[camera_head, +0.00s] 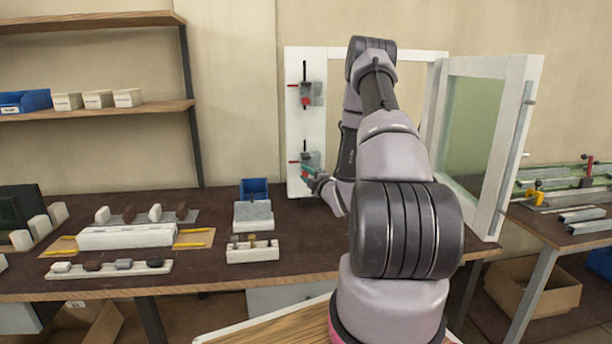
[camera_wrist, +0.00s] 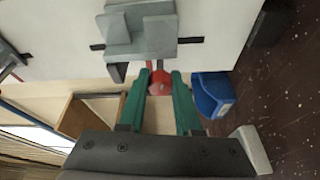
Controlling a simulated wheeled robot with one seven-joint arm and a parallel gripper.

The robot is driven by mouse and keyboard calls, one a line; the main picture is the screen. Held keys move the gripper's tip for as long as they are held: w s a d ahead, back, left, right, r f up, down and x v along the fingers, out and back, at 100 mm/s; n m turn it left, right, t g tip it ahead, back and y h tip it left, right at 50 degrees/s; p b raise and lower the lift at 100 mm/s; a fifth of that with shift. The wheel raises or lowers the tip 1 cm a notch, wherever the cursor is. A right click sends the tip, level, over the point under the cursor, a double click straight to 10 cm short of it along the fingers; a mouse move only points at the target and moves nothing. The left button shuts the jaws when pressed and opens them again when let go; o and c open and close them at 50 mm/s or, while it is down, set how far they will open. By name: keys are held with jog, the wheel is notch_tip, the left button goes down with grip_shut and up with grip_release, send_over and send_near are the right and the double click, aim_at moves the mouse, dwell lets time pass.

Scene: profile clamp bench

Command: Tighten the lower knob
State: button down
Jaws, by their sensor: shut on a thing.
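The lower clamp (camera_head: 306,159) sits on the white upright panel (camera_head: 294,122). In the wrist view it is a grey block (camera_wrist: 142,38) with a dark bar through it. Its red knob (camera_wrist: 160,79) lies between the green fingers of my gripper (camera_wrist: 160,86), which is shut on it. In the head view my gripper (camera_head: 314,180) is at the lower clamp, partly hidden by my arm, and the knob cannot be made out. The upper clamp (camera_head: 312,92), with red parts, is on the same panel above and is untouched.
A blue bin (camera_head: 253,188) stands on the dark bench left of the panel; it also shows close to my gripper in the wrist view (camera_wrist: 212,96). A grey-white block (camera_head: 253,214) is before it. An open glazed sash (camera_head: 490,135) is at the right.

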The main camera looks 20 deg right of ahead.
jog(key=shift+m, duration=0.5)
jog(key=shift+t, duration=0.3)
jog(key=c, duration=0.6)
grip_release()
jog(key=s, duration=1)
jog(key=shift+s+d+f, duration=0.35)
jog(key=shift+s, duration=0.05)
